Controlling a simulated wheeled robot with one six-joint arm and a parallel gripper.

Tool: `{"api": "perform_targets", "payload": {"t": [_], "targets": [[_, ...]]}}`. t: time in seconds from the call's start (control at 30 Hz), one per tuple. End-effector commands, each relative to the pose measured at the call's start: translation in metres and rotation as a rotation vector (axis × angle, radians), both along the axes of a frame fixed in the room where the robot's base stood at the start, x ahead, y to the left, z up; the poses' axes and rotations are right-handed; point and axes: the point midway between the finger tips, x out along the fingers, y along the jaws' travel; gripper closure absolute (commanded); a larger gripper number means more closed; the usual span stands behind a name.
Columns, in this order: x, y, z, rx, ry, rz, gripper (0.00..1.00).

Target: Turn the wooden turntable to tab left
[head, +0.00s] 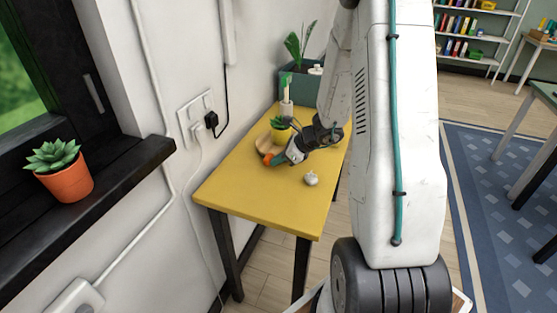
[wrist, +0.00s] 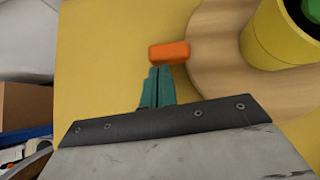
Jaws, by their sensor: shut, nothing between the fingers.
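The wooden turntable (wrist: 204,78) is a round light-wood disc on the yellow table, partly cut off at the upper right of the wrist view. Its orange tab (wrist: 169,52) sticks out at its left edge in that view. In the head view the turntable (head: 263,144) is partly hidden by my gripper, and the tab (head: 268,159) shows at its near side. A yellow pot (wrist: 272,38) with a plant stands on the disc. My gripper (wrist: 159,72) is shut and empty, its teal fingertips right by the tab; I cannot tell whether they touch it.
The yellow table (head: 262,205) has clear room at its near end. A small whitish object (head: 311,179) lies right of my gripper. The wall is close on the left.

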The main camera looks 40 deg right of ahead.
Motion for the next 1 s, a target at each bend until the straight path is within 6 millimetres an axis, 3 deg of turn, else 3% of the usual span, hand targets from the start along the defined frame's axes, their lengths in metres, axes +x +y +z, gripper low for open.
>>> {"api": "perform_targets", "payload": {"t": [0.37, 0.6, 0.8, 1.0], "targets": [[-0.001, 0.001, 0.001, 0.003, -0.003, 0.005, 1.00], [-0.023, -0.013, 0.000, 0.001, -0.001, 0.013, 1.00], [-0.053, -0.034, 0.038, -0.003, -0.005, 0.008, 1.00], [-0.075, -0.049, 0.061, -0.001, -0.003, 0.006, 1.00]]}}
